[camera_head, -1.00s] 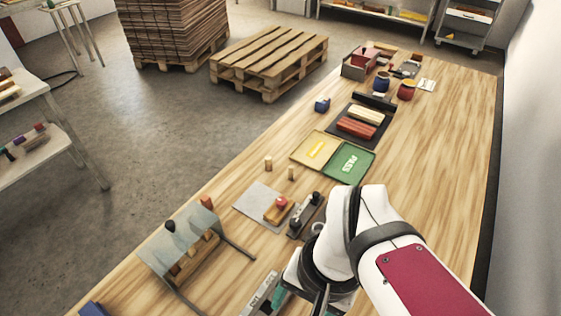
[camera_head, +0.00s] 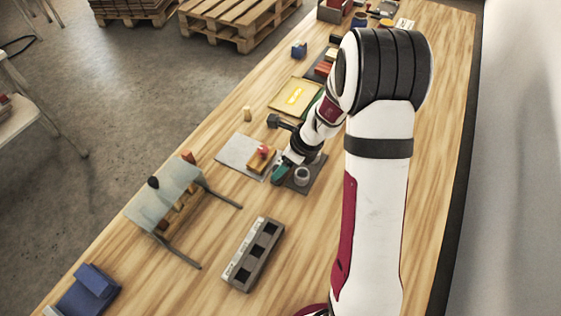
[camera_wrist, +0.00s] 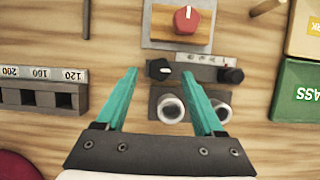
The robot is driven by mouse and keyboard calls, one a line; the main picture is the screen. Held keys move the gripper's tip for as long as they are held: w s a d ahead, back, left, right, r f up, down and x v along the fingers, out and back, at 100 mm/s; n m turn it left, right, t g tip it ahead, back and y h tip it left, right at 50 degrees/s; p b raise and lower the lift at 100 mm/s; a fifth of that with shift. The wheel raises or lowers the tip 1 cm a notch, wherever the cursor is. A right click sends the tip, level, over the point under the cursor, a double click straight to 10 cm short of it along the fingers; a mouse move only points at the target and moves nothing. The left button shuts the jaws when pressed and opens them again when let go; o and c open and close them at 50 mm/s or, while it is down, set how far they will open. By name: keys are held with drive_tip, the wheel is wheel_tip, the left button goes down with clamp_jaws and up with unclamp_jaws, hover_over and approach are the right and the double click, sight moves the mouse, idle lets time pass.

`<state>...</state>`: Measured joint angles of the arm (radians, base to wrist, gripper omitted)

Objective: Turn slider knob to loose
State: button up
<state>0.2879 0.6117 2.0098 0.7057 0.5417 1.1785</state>
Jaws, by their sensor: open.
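My gripper (camera_wrist: 160,74) is open, with its two teal fingers spread in the wrist view. A small black knob (camera_wrist: 158,69) with a pale pointer mark shows between the fingertips, near the left end of a dark panel (camera_wrist: 193,90). I cannot tell whether the tips are around the knob or still above it. A pale marked strip (camera_wrist: 205,59) runs along the panel's far edge; its words are too small to read. A second black knob (camera_wrist: 230,75) sits at the panel's right end. In the head view my gripper (camera_head: 282,172) is low at the panel, and my arm hides part of it.
Two metal rings (camera_wrist: 171,108) stand on the panel's near side. A wooden block with a red knob (camera_wrist: 186,18) lies just beyond it. A grey slotted block (camera_wrist: 42,92) is at left, and a green tray (camera_wrist: 298,90) at right.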

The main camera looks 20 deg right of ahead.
drive_tip(key=shift+x, duration=0.85)
clamp_jaws()
